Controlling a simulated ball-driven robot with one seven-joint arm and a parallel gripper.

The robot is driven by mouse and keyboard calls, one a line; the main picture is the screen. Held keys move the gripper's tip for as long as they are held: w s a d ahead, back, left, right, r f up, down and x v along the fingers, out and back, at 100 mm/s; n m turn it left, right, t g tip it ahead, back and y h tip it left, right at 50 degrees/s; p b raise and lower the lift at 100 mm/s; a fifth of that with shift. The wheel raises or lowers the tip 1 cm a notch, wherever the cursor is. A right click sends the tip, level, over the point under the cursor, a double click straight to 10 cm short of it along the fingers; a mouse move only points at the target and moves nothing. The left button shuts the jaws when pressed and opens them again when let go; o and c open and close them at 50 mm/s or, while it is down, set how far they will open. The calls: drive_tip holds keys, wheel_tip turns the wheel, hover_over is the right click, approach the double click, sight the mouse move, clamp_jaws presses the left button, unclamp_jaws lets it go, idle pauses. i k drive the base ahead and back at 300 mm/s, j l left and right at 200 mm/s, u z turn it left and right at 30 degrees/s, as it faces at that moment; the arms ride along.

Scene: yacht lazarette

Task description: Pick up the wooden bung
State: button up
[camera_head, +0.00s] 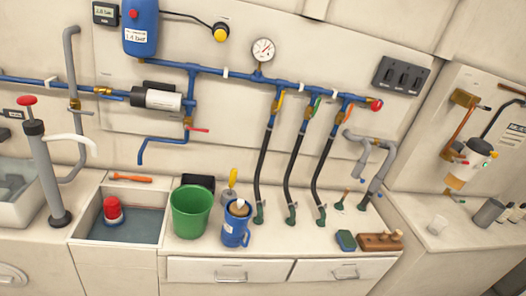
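A brown wooden block (374,243) lies near the front right of the counter. Small light and dark round pieces show along it. They could be wooden bungs, but they are too small to tell. A blue jug (235,236) stands left of it on the counter, and a pale tan piece (239,205) shows at its mouth. I cannot tell whether that piece is wooden. My gripper is not in view.
A green bucket (191,216) stands left of the jug. A sink with a red-topped float (113,212) is further left. A blue-green sponge (346,240) lies beside the block. Several black hoses (295,170) drop to the counter behind. Drawers (230,271) are below.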

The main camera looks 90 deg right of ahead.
sight(346, 192)
drive_tip(key=z, duration=3.1)
